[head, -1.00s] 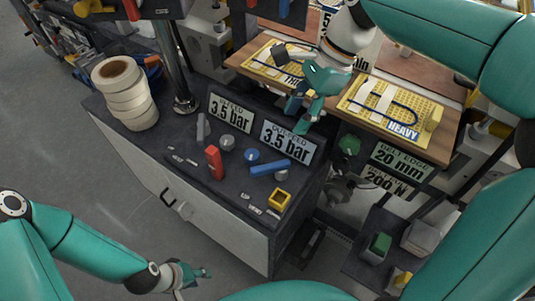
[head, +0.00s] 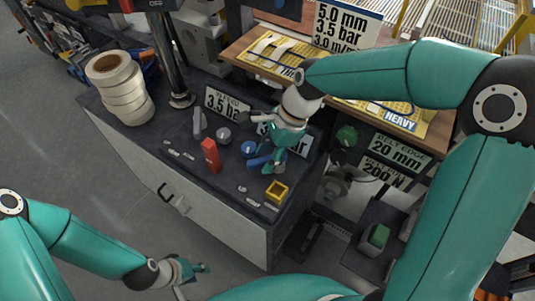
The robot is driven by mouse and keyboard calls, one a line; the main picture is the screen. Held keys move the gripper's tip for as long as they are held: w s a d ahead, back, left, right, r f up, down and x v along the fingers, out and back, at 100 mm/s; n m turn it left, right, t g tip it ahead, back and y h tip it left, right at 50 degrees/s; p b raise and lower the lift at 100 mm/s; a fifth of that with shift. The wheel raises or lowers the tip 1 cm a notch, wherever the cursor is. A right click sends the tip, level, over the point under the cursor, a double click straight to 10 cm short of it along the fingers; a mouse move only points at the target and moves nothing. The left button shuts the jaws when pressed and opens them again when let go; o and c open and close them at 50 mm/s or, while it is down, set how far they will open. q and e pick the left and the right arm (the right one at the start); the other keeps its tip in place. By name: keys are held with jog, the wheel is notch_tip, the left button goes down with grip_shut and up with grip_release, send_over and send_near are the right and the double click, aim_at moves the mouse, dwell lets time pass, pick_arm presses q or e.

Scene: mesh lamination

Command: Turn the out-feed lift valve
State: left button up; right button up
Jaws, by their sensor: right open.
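The blue valve handle (head: 256,162) lies on the dark top of the cabinet, in front of the out-feed 3.5 bar sign (head: 305,144). My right gripper (head: 268,163) is open and pointed down over this handle, covering much of it and of the sign. I cannot tell whether the fingers touch the handle. A red valve handle (head: 211,155) stands upright to its left, near the in-feed sign (head: 228,104). My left gripper (head: 192,273) hangs low in front of the cabinet, away from the valves; its finger opening is unclear.
A stack of white tape rolls (head: 122,92) stands at the cabinet's left end beside a metal post (head: 174,60). A yellow square block (head: 277,190) sits near the front right. Behind is a wooden board (head: 245,52) with yellow mesh pieces.

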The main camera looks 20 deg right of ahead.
grip_shut()
dwell(0.3)
jog(key=shift+d, duration=0.1)
jog(key=shift+a, duration=0.2)
